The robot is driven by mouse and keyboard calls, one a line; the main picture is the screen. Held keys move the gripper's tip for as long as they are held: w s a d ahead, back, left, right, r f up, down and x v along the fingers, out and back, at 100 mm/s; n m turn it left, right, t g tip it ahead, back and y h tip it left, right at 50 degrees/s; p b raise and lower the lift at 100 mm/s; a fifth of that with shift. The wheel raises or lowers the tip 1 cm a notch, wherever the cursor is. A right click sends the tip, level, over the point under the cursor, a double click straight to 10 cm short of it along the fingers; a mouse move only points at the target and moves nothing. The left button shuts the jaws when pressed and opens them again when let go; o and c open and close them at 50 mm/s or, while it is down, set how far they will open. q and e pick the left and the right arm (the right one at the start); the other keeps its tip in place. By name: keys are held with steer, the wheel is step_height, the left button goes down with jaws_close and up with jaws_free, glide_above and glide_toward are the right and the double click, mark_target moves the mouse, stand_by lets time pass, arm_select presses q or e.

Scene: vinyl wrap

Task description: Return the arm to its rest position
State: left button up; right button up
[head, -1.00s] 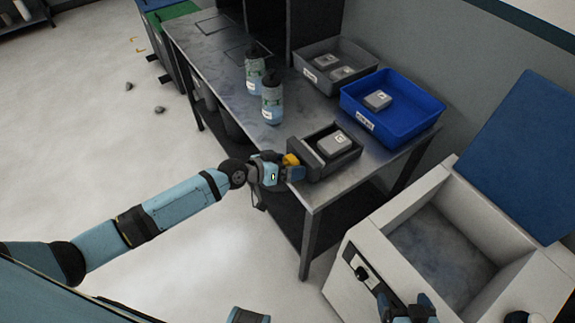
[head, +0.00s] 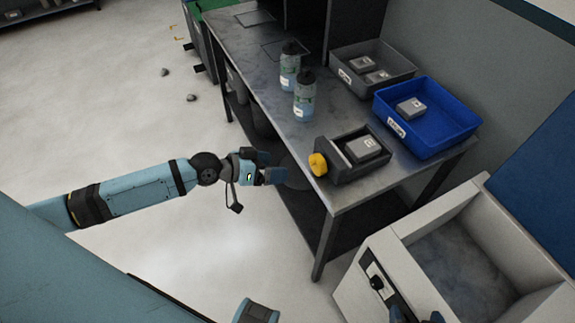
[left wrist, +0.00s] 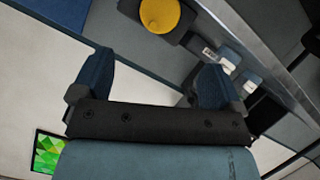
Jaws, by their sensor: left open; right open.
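My left gripper (head: 270,167) is open and empty in the head view, in the air over the floor just left of the table's front edge. In the left wrist view its two blue fingers (left wrist: 150,85) stand apart with nothing between them. A yellow knob (head: 318,164) on the dark box (head: 350,170) is right of the fingers and apart from them. It also shows at the top of the left wrist view (left wrist: 160,14). My right gripper (head: 418,317) shows only partly at the bottom edge, in front of the white chest.
The metal table (head: 262,85) holds two bottles (head: 304,98), a grey bin (head: 392,92) and a blue bin (head: 450,130) with small boxes inside. An open white chest (head: 390,265) stands at the lower right. The floor (head: 110,120) left of the table is clear near my arm.

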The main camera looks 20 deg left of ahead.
arm_select(q)
steer(key=shift+s+a+r, duration=0.2)
steer(key=shift+s+a, duration=0.1)
steer(key=shift+s, duration=0.05)
stand_by(0.3)
steer(key=s+d+y+p, duration=0.3)
steer(key=s+p, duration=0.2)
steer(key=s, duration=0.3)
steer(key=s+d+f+n+t+y+p, duration=0.1)
steer(key=s+d+y+p, duration=0.1)
steer(key=s+p, duration=0.4)
steer(key=shift+s+d+f+y, duration=0.25)
steer(key=shift+s+d+y, duration=0.25)
steer(key=shift+s, duration=0.45)
